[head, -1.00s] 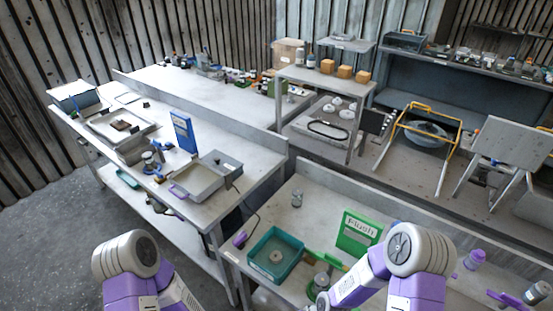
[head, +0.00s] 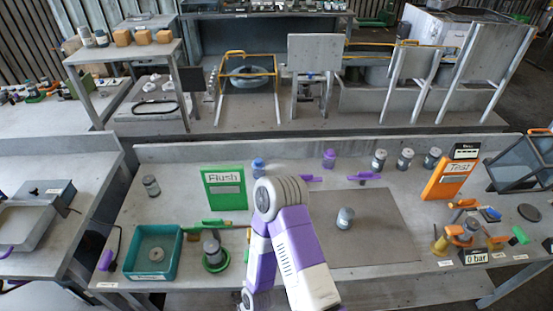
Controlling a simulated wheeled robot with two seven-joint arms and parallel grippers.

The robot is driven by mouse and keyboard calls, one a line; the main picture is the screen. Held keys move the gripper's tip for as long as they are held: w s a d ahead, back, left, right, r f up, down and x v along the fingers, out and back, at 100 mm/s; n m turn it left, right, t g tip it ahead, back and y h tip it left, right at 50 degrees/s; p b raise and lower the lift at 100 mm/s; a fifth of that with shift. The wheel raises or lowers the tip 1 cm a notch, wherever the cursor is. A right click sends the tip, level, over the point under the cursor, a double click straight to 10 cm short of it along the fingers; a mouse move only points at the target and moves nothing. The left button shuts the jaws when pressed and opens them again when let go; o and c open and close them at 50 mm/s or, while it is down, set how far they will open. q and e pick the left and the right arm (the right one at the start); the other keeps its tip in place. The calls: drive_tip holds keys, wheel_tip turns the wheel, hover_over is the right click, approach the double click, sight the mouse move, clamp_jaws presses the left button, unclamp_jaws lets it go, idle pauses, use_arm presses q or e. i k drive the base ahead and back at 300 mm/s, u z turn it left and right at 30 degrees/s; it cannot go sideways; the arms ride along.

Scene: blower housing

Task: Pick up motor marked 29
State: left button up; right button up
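Several small cylindrical motors stand on the workbench, and no number can be read on any of them. One grey motor (head: 345,218) stands on the grey mat. Three more (head: 379,160), (head: 404,159), (head: 432,158) stand in a row at the back right. A purple-topped one (head: 329,159) and a blue-topped one (head: 258,168) stand along the back. Another (head: 151,186) stands at the left, and one (head: 212,250) sits on a green round base. One of my arms rises in front of the bench, apparently the right. Neither gripper shows.
A teal tray (head: 171,277) with a round part in it is at the left. A green "Flush" sign (head: 225,189) and an orange "Test" sign (head: 452,178) stand on the bench. A gauge stand reading 0 bar (head: 474,257) is at the right. The grey mat (head: 385,247) is mostly clear.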

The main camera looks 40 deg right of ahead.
sight(344, 219)
drive_tip(key=u, duration=0.3)
drive_tip(key=k, duration=0.55)
drive_tip(key=z, duration=1.55)
